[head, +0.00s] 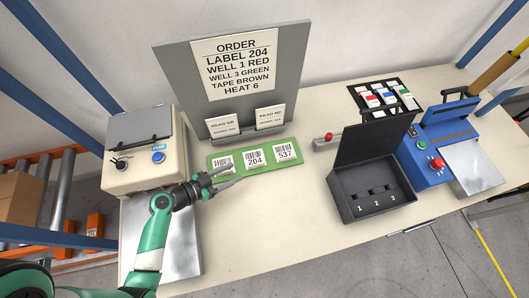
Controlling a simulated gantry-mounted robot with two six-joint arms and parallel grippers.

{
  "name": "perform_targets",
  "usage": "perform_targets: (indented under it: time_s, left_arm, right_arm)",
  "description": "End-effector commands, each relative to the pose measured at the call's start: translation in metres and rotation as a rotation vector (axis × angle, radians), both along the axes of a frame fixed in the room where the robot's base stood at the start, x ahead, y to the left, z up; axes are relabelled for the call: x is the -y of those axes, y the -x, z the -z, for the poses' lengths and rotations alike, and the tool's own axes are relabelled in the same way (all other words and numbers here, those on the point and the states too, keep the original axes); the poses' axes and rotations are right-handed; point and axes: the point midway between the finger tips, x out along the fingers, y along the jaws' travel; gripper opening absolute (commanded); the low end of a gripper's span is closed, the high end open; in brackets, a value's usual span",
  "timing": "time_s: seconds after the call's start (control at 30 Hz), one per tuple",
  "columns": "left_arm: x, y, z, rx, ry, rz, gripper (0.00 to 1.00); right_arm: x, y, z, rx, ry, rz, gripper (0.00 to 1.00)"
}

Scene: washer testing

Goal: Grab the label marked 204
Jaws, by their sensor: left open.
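The label marked 204 (254,158) is a white card with a barcode, lying in the middle of a green strip (293,160) on the table. A label with a barcode (223,160) is to its left, its number hard to read, and a label marked 537 (285,152) is to its right. My left gripper (224,177) is open, with its fingers pointing right, just in front of the strip's left part and left of the 204 label. Nothing shows between its fingers. My right gripper is out of view.
A grey order board (290,60) stands behind the strip with two small cards at its foot. A cream machine (148,165) stands at left. An open black box (372,195) with numbered wells and a blue machine (437,142) are at right. The table in front of the strip is clear.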

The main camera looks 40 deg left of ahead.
Motion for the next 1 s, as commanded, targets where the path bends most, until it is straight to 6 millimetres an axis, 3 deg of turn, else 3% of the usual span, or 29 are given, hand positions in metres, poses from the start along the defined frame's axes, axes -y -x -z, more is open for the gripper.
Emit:
perform_targets:
  time_s: [0.13,0.3,0.5,0.77,1.0]
  left_arm:
    - [0.001,-0.005,0.008,0.001,-0.002,0.003,0.56]
    - [0.004,-0.021,0.020,0.005,-0.005,0.005,0.56]
    - [0.009,-0.054,0.024,0.000,-0.001,0.004,0.56]
    - [0.011,-0.063,0.030,0.000,0.000,0.002,0.56]
    - [0.019,-0.096,0.052,0.000,-0.001,0.004,0.56]
  right_arm:
    - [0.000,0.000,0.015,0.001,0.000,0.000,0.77]
    - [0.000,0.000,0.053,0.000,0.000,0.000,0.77]
    - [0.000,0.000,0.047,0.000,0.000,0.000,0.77]
    - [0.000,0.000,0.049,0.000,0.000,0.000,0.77]
    - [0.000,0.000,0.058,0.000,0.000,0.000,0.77]
